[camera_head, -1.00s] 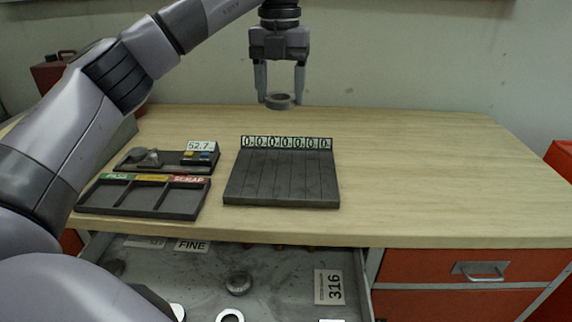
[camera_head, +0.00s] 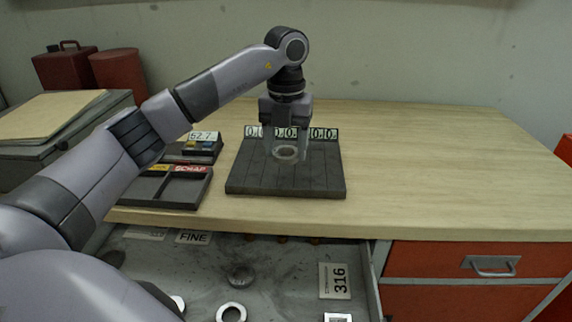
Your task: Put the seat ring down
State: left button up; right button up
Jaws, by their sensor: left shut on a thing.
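The seat ring (camera_head: 286,153) is a small grey ring. My left gripper (camera_head: 286,150) points straight down and is shut on it. The ring shows in front of a dark slotted board (camera_head: 318,180) with a row of number labels along its back edge. I cannot tell whether the ring touches the board or hangs above it. The gripper hides some of the labels and the board's middle. My right gripper is not in view.
A dark sorting tray (camera_head: 183,188) with a SCRAP label lies left of the board, partly behind my arm. A gauge with a 52.7 display (camera_head: 203,137) stands behind it. An open drawer (camera_head: 285,265) below holds rings and tags. The bench's right side is clear.

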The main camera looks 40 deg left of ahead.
aim_at(286, 151)
pick_arm(q)
jog(key=shift+f, duration=2.25)
jog(key=shift+f, duration=0.2)
jog(key=o, duration=1.2)
notch_tip(286, 151, up, 12)
jog(key=shift+r+p, duration=0.2)
jog(key=shift+p, duration=0.25)
